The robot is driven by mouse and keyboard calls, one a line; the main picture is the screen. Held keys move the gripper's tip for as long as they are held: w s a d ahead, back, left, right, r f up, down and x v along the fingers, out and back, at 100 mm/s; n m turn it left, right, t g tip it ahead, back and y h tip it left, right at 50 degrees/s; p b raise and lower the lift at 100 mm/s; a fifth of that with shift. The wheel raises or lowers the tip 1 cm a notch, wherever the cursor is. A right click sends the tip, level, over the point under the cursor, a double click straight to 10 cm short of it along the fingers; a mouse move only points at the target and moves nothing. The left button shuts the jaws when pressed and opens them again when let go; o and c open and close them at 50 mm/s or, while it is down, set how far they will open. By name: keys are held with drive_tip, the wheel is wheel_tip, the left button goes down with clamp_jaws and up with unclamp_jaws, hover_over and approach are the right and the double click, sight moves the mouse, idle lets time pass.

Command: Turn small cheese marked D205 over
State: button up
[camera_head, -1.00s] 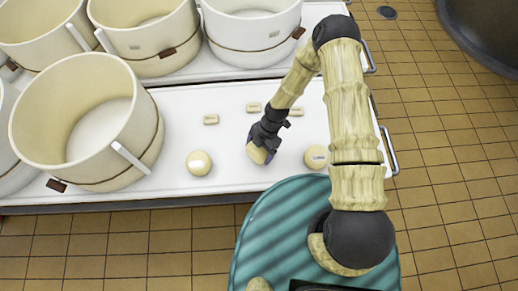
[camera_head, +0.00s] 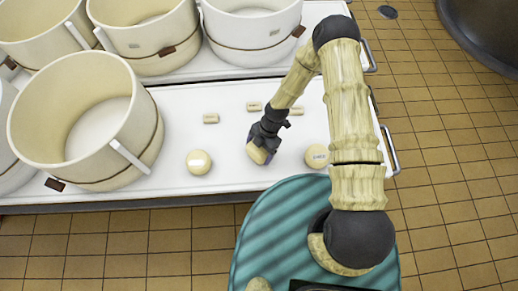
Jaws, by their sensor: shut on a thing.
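My gripper (camera_head: 265,142) is dark and shut on a small pale yellow cheese (camera_head: 258,154), which is tilted close to the white table top. No mark can be read on the held cheese. A second small round cheese (camera_head: 198,162) lies to its left with a pale label on top. A third small round cheese (camera_head: 316,156) lies to its right with a dark mark on top, too small to read for sure. Whether the held cheese touches the table cannot be told.
A large cream tub (camera_head: 140,140) stands on the white table (camera_head: 225,183) at the left, with more tubs behind. Small labelled blocks (camera_head: 211,118) lie behind the cheeses. The table's front edge is near, and a metal handle (camera_head: 390,150) is at its right end.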

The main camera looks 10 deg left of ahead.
drive_tip(key=o, duration=1.1)
drive_tip(key=shift+o, duration=0.2)
drive_tip(key=shift+d, duration=0.1)
drive_tip(key=v, duration=1.7)
drive_tip(key=shift+r, duration=0.15)
drive_tip(key=shift+w, duration=0.15)
drive_tip(key=s+d+r+m+t+h+p, duration=0.1)
drive_tip(key=s+d+r+m+t+p, duration=0.1)
drive_tip(key=d+r+m, duration=0.4)
drive_tip(key=s+d+r+m+t+h+p, duration=0.1)
drive_tip(key=d+r+m, duration=0.4)
drive_tip(key=r+m, duration=0.8)
drive_tip(key=s+d+r+m+t+p, duration=0.3)
drive_tip(key=s+d+r+m+p, duration=0.1)
drive_tip(key=r+m, duration=0.5)
drive_tip(key=d+r+p, duration=0.1)
drive_tip(key=d, duration=0.1)
drive_tip(key=shift+s+d+r+m+h+p, duration=0.25)
drive_tip(key=shift+d+r+m+h+p, duration=0.05)
drive_tip(key=shift+d+r+h+p, duration=0.1)
